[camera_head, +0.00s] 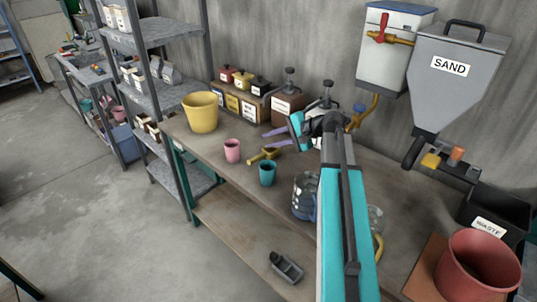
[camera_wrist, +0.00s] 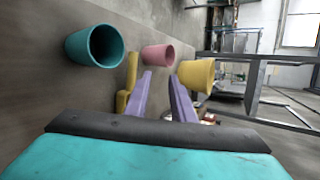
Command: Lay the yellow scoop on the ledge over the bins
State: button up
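The yellow scoop (camera_head: 262,155) lies on the workbench between the pink cup and the teal cup. In the wrist view the scoop (camera_wrist: 128,88) shows at the left, partly behind one purple finger. My gripper (camera_head: 266,140) is above the bench near the scoop, its two purple fingers spread with a gap between them. In the wrist view nothing is held between the fingertips (camera_wrist: 160,78). The labelled bins (camera_head: 248,108) stand at the back of the bench against the wall. The ledge (camera_head: 252,93) over them carries red, yellow and dark lidded pots.
A yellow bucket (camera_head: 200,112), pink cup (camera_head: 232,151) and teal cup (camera_head: 267,174) stand near the scoop. A glass jug (camera_head: 304,195) is beside my arm. Dark-topped dispensers (camera_head: 288,100) stand right of the bins. A grey sand hopper (camera_head: 450,80) hangs at the right.

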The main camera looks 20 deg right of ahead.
jog(key=p, duration=0.2)
send_near(256, 159)
jog(key=shift+x, duration=0.95)
jog(key=shift+p+x, duration=0.45)
jog(key=shift+x, duration=0.8)
jog(key=shift+w, duration=0.15)
jog(key=shift+p+x, duration=0.95)
jog(key=shift+x, duration=1.05)
jog(key=shift+w+a+f, duration=0.25)
grip_shut()
